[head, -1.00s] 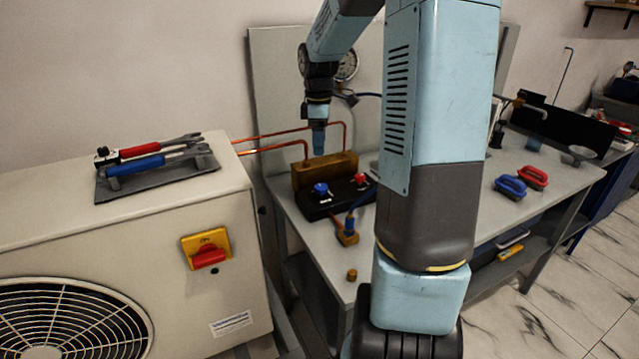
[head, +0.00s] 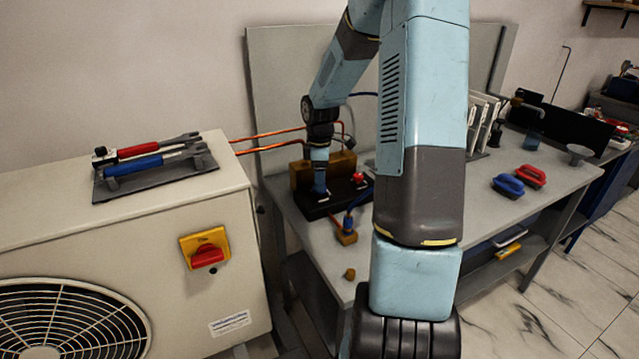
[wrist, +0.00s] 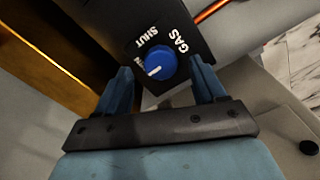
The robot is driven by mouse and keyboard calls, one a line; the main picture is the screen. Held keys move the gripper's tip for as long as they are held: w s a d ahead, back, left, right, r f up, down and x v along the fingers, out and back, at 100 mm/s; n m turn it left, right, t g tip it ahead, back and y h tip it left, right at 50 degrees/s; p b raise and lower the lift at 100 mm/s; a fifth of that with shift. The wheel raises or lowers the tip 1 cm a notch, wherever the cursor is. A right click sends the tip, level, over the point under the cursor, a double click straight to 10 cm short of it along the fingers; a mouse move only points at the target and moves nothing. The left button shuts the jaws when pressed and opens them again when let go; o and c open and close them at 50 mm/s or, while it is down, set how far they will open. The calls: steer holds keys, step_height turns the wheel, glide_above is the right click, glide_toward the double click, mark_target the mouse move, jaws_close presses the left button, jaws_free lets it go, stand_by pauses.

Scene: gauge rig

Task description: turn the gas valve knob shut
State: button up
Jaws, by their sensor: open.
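The gas valve knob (wrist: 159,60) is round and blue with a white pointer mark. It sits on a black panel (wrist: 122,22) lettered "GAS" and "SHUT". Its mark points toward the lower left in the wrist view, near lettering partly hidden by a finger, and not toward "SHUT". My gripper (wrist: 161,69) is open, with one finger on each side of the knob. I cannot tell whether the fingers touch it. In the head view my gripper (head: 320,188) is down at the panel and hides the blue knob.
A red knob (head: 359,179) stands to the right on the same panel. A brass block (head: 343,162) with copper pipes is behind it. A brass fitting with a blue handle (head: 347,228) lies in front. The grey bench (head: 545,178) has blue and red handled items at right.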

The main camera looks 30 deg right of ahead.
steer(key=shift+f, duration=1.15)
steer(key=shift+c, duration=0.2)
steer(key=c, duration=1)
